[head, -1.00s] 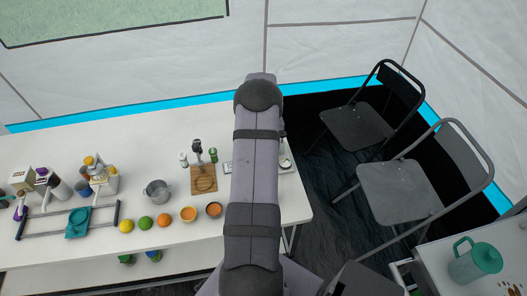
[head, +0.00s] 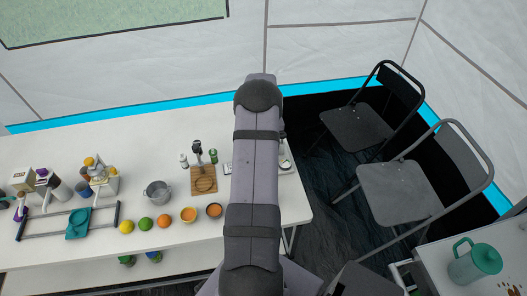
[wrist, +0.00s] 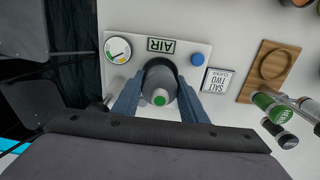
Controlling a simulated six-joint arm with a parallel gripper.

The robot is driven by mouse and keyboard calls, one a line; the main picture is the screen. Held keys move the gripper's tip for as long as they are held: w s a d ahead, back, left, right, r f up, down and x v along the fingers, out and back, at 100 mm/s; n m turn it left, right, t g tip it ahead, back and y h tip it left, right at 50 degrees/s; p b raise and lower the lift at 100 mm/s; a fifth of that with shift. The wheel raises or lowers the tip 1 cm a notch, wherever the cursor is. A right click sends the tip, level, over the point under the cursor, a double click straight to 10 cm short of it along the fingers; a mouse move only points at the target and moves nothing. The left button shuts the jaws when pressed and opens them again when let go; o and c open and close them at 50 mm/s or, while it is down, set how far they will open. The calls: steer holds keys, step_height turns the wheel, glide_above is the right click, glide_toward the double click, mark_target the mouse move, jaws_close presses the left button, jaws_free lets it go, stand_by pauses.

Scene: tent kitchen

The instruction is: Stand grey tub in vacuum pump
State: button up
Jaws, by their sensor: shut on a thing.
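The grey tub (wrist: 160,84) shows in the wrist view as a grey cylinder with a pale end and a green spot. My gripper (wrist: 160,100) is shut on it, one blue-grey finger on each side. The vacuum pump (wrist: 192,48) is a white plate marked AIR with a dial and a blue knob. The tub overlaps a dark round part of the pump; I cannot tell whether it is seated or held above. In the head view my arm hides the tub and gripper, and only the right part of the pump (head: 286,165) shows.
A label card (wrist: 217,81) lies beside the pump. A wooden board (wrist: 262,70) with bottles (wrist: 270,106) is to its right. In the head view a metal pot (head: 158,194), several fruits and bowls stand left of my arm.

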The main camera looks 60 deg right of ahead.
steer(key=shift+f+b, duration=0.5)
steer(key=shift+f, duration=0.35)
stand_by(2.8)
steer(key=o, duration=0.5)
steer(key=shift+o, duration=0.2)
steer(key=shift+r, duration=0.1)
steer(key=shift+r+p, duration=3.75)
steer(key=shift+r, duration=1.75)
